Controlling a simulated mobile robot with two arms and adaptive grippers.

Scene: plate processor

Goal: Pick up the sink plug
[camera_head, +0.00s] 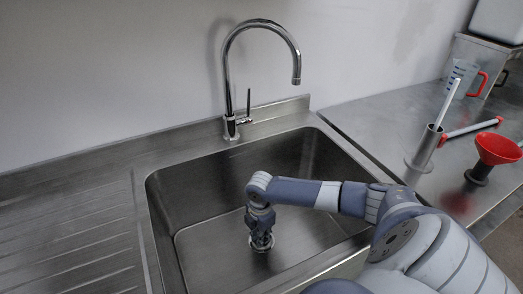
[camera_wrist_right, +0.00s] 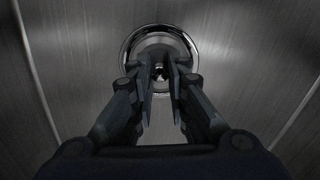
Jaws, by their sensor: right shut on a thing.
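The sink plug (camera_wrist_right: 160,72) is a small metal piece in the round chrome drain (camera_wrist_right: 187,42) on the sink floor. In the right wrist view my right gripper (camera_wrist_right: 160,82) has its two fingers on either side of the plug's middle, shut on it. In the head view my right gripper (camera_head: 261,228) reaches straight down into the sink, and its fingers cover most of the plug. The drain ring (camera_head: 262,243) shows just below the fingertips. I cannot tell whether the plug is lifted from the drain. My left gripper is in neither view.
The steel sink basin (camera_head: 200,255) has walls all round my right arm. A tall chrome faucet (camera_head: 230,95) stands behind it.

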